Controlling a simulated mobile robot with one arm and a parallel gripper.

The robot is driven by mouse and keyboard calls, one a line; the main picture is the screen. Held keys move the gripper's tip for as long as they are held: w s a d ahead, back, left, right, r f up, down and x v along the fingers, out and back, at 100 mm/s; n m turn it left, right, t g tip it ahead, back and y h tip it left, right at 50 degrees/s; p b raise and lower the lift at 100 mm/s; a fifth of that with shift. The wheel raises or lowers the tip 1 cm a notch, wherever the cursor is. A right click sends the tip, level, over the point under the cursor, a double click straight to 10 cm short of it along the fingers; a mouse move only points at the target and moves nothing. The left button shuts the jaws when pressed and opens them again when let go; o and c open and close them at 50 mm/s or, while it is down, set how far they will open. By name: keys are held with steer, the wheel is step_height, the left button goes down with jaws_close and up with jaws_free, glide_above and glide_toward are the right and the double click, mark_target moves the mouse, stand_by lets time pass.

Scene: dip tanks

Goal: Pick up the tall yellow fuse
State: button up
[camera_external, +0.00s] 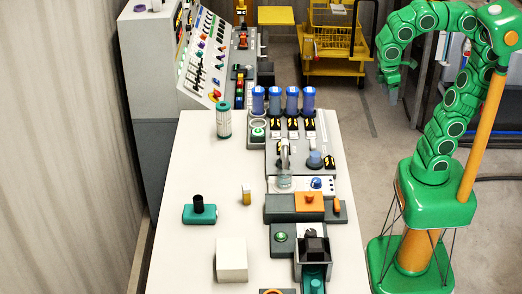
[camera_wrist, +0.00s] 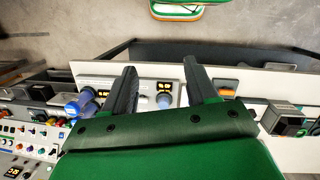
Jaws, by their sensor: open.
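The tall yellow fuse (camera_external: 246,195) stands upright on the white table (camera_external: 185,150), left of the equipment row. It is small, yellow with a paler side. I cannot make it out in the wrist view, where my gripper may cover it. My gripper (camera_external: 392,92) hangs from my green arm at the upper right, out beyond the table's right edge and far from the fuse. In the wrist view my gripper (camera_wrist: 160,68) shows two dark fingers spread apart with nothing between them.
A teal block with a black knob (camera_external: 199,210) stands left of the fuse, and a white cube (camera_external: 231,260) in front. A green-white cylinder (camera_external: 223,120) stands behind. Orange-topped equipment (camera_external: 308,201) and blue-capped cylinders (camera_external: 275,100) line the right side. A yellow cart (camera_external: 328,45) stands behind.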

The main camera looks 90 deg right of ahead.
steer(key=w+a+r+n+h, duration=0.1)
steer(key=w+n+h, duration=0.15)
steer(key=w, duration=0.75)
steer(key=w+a+r+n+t+h, duration=0.1)
steer(key=w+n, duration=0.3)
steer(key=w, duration=0.6)
steer(key=w+a+r+n+h, duration=0.15)
steer(key=w+n, duration=0.25)
steer(key=w, duration=0.6)
steer(key=w+a+f+n+t+h, duration=0.1)
steer(key=w+a+f+n+h, duration=0.1)
steer(key=w+a, duration=0.7)
steer(key=w+a+f+n+t+h, duration=0.2)
steer(key=w+a+n, duration=0.3)
steer(key=w+a, duration=0.3)
steer(key=shift+w+a+f+h, duration=0.4)
steer(key=shift+a+f+h, duration=0.4)
steer(key=shift+a+h, duration=0.1)
steer(key=shift+f+n, duration=0.25)
steer(key=shift+f, duration=0.1)
